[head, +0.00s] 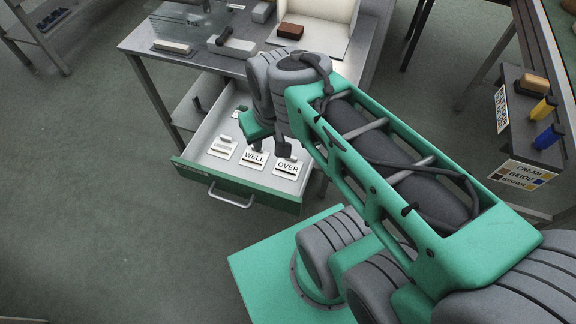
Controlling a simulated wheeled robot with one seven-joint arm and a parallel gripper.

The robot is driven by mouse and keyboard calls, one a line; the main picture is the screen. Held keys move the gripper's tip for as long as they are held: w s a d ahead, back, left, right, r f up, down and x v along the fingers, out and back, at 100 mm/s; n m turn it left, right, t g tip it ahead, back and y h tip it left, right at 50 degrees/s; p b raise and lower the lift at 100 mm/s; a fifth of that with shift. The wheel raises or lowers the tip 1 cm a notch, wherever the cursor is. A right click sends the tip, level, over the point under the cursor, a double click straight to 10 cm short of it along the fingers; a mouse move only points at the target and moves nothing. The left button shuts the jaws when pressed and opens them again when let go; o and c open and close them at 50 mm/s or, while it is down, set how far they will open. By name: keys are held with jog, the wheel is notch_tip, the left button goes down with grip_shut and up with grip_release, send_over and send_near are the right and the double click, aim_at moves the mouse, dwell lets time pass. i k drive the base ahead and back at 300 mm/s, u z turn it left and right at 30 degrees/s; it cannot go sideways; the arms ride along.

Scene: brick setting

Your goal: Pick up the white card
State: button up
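Several white cards lie in the open green-fronted drawer (190,172). One reads WELL (255,158), one to its right reads OVER (288,167), and one to the left (222,148) has print too small to read. I cannot tell which of them is the task's white card. My gripper (270,146) is over the drawer, close to the far edges of the WELL and OVER cards. Dark parts show above both cards, but my arm hides much of the hand. I cannot tell whether it is open or touches a card.
The metal workbench (137,40) above the drawer carries a brown brick (291,31) on a pale board and a dark-handled tool (224,36). At right, a stand holds yellow (544,108) and blue (549,136) cylinders and a CREAM, BEIGE, BROWN sign (522,173).

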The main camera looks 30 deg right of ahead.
aim_at(290, 168)
jog(key=z, duration=0.05)
jog(key=k, duration=0.55)
jog(key=u, duration=1.2)
jog(key=i, duration=1.7)
jog(key=z, duration=0.7)
